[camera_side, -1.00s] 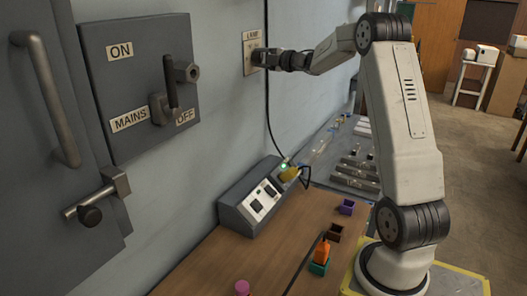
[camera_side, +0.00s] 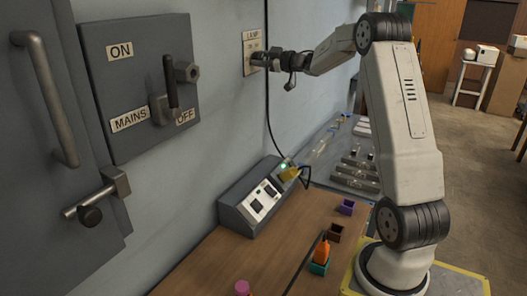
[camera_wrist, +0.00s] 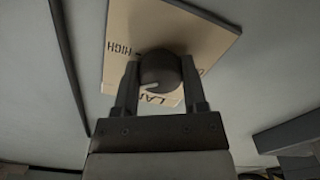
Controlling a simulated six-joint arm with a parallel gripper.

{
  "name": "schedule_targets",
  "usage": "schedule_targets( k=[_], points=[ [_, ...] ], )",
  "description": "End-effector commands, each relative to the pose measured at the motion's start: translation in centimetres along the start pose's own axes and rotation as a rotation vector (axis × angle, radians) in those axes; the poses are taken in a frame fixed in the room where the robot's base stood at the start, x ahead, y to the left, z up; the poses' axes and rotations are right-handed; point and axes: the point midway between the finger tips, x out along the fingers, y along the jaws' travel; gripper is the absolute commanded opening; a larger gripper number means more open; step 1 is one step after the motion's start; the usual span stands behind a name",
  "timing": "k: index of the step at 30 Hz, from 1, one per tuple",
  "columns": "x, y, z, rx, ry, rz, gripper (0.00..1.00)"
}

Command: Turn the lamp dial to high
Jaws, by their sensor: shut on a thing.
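The lamp dial (camera_wrist: 160,72) is a dark round knob with a short white pointer mark, on a beige plate (camera_wrist: 190,20) on the wall. In the wrist view, the word HIGH and a small tick are on the plate to the knob's upper left. The pointer mark is on the lower part of the knob's face, apart from that tick. My gripper (camera_wrist: 158,88) is shut on the dial, one finger on each side. In the side view, my gripper (camera_side: 262,60) reaches the lamp plate (camera_side: 252,42) and hides the dial.
A mains switch box (camera_side: 145,60) with a lever is on the wall at left. A grey control box (camera_side: 250,197) and several small coloured bins stand on the wooden bench (camera_side: 210,260) below. A black cable (camera_side: 268,110) runs down the wall beside the plate.

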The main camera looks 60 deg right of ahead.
Motion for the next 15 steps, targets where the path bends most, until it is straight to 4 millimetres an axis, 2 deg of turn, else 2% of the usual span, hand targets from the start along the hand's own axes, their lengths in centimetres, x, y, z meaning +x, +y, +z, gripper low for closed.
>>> schedule_targets(
  k=[15],
  points=[
    [-0.03, -0.1, -0.01, 0.477, -0.001, 0.001, 0.0]
  ],
)
